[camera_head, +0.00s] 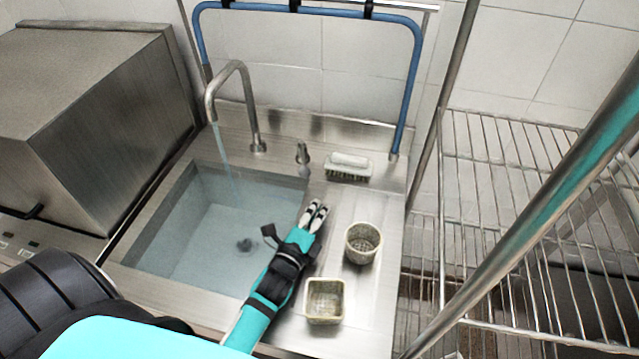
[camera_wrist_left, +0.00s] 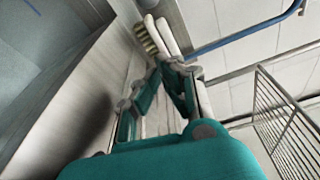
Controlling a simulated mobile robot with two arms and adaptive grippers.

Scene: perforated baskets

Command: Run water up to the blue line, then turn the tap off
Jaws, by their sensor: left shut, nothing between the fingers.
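The steel tap (camera_head: 238,95) stands behind the sink basin (camera_head: 165,255), and a stream of water (camera_head: 224,155) falls from its spout into the basin. Bluish water (camera_head: 205,235) covers the basin floor and the dark drain. The tap handle (camera_head: 302,153) stands on the counter right of the spout. My left gripper (camera_head: 314,214) is shut and empty over the counter right of the basin, in front of the handle and apart from it. In the left wrist view, a short blue line (camera_wrist_left: 33,10) shows on the basin wall. My right gripper is out of view.
A scrubbing brush (camera_head: 348,168) lies behind the left gripper. A round perforated basket (camera_head: 362,243) and a square one (camera_head: 324,301) stand to its right. A blue hose (camera_head: 412,75) arches behind the sink. A wire rack (camera_head: 520,185) is at right, a steel machine (camera_head: 100,110) at left.

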